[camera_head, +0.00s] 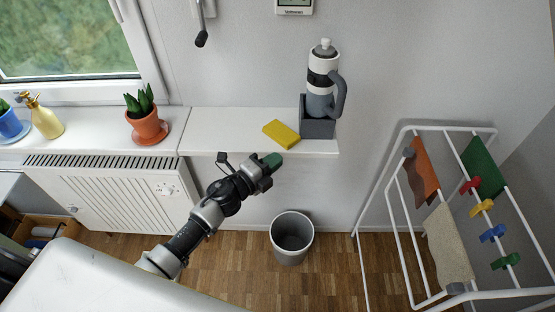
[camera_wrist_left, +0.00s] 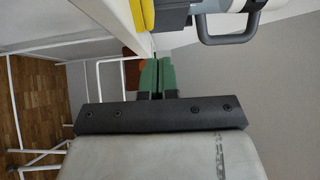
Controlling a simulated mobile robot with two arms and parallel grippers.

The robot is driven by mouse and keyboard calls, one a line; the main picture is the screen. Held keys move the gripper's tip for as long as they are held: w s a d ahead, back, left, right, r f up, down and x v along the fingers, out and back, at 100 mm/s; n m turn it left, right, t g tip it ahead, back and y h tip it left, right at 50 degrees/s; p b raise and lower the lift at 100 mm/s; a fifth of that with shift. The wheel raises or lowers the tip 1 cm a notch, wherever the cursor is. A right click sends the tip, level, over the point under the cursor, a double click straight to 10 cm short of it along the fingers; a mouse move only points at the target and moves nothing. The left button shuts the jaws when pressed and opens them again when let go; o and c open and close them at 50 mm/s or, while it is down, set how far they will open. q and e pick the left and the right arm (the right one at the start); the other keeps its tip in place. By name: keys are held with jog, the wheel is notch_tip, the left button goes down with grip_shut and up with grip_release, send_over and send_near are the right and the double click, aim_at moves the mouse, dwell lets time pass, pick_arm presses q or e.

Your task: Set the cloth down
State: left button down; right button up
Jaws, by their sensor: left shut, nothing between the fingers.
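Three cloths hang on the white drying rack at the right in the head view: a brown-orange one (camera_head: 423,168), a green one (camera_head: 483,163) and a beige one (camera_head: 449,245). A yellow block (camera_head: 281,133), a sponge or folded cloth, lies on the white sill (camera_head: 225,123); its edge also shows in the left wrist view (camera_wrist_left: 117,14). My left gripper (camera_head: 273,160) has green fingertips, which are together in the left wrist view (camera_wrist_left: 157,75) with nothing between them. It is at the sill's front edge, just below the yellow block and apart from the rack. My right gripper is not in view.
A grey-and-white bottle (camera_head: 322,80) stands in a dark grey holder (camera_head: 318,129) on the sill, right of the yellow block. A potted plant (camera_head: 147,122) stands to the left. A grey bin (camera_head: 292,240) is on the floor. Coloured clips hang on the rack (camera_head: 400,130).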

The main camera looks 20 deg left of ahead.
pick_arm(q)
jog(key=b+v, duration=0.1)
jog(key=v, duration=0.7)
jog(key=shift+a+f+b, duration=0.2)
jog(key=shift+a+b, duration=0.2)
jog(key=shift+a, duration=0.1)
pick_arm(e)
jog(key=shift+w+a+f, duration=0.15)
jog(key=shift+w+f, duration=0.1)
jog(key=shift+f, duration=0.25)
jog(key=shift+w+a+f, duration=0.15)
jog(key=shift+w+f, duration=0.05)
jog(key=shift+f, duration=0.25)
